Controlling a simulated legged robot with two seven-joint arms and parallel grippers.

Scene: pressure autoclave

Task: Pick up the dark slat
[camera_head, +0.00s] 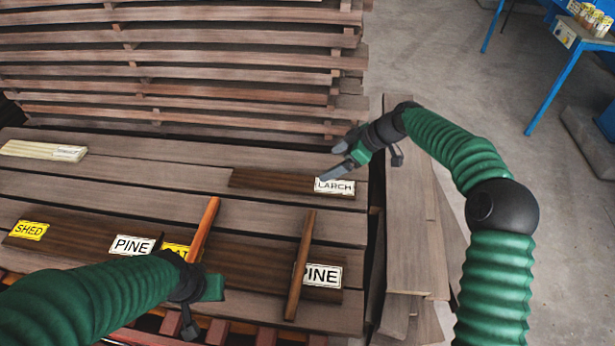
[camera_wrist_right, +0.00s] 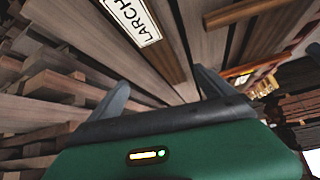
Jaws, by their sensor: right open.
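A dark brown slat (camera_head: 262,181) with a white LARCH label at its right end lies flat on the grey-brown boards. My right gripper (camera_head: 338,164) is open and empty just above and beside the labelled end. In the right wrist view the slat (camera_wrist_right: 168,52) lies beyond the spread fingers (camera_wrist_right: 160,88), its label at the top. My left gripper (camera_head: 203,305) is over the front boards; its jaw opening is unclear. It and its arm hide parts of the other dark, labelled pieces (camera_head: 85,236).
Two reddish sticks (camera_head: 303,265) lie across the front dark pieces, near PINE labels. A pale bundle (camera_head: 42,150) lies at left. A tall stack of spaced boards (camera_head: 180,60) rises behind. Planks (camera_head: 407,230) lean at the right side; open floor (camera_head: 450,60) lies beyond.

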